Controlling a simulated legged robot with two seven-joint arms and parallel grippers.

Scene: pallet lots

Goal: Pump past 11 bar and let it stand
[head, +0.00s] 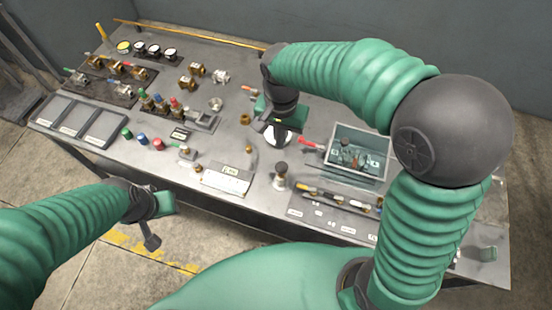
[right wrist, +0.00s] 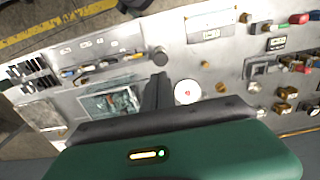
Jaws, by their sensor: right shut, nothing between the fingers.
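A round white-faced gauge (right wrist: 187,92) lies on the bench; its reading is too small to make out. In the head view the gauge (head: 277,139) is partly hidden by my right gripper (head: 275,126). That gripper is shut and empty, above the bench; in the right wrist view its dark fingers (right wrist: 158,90) are together, just beside the gauge. A red lever handle (head: 310,143) sits left of a clear-sided tank (head: 376,137) with a fitting in it. A black-knobbed post (head: 281,170) stands nearer the front edge. My left gripper (head: 151,232) hangs off the bench's front; its jaw opening is unclear.
The grey bench (head: 235,130) carries brass fittings (head: 197,69), a valve block (head: 165,108), coloured caps (head: 142,139), empty trays (head: 74,117) and a label plate (head: 228,179). A tool mat (head: 325,215) lies at the front right. Bare bench shows between the fittings and the gauge.

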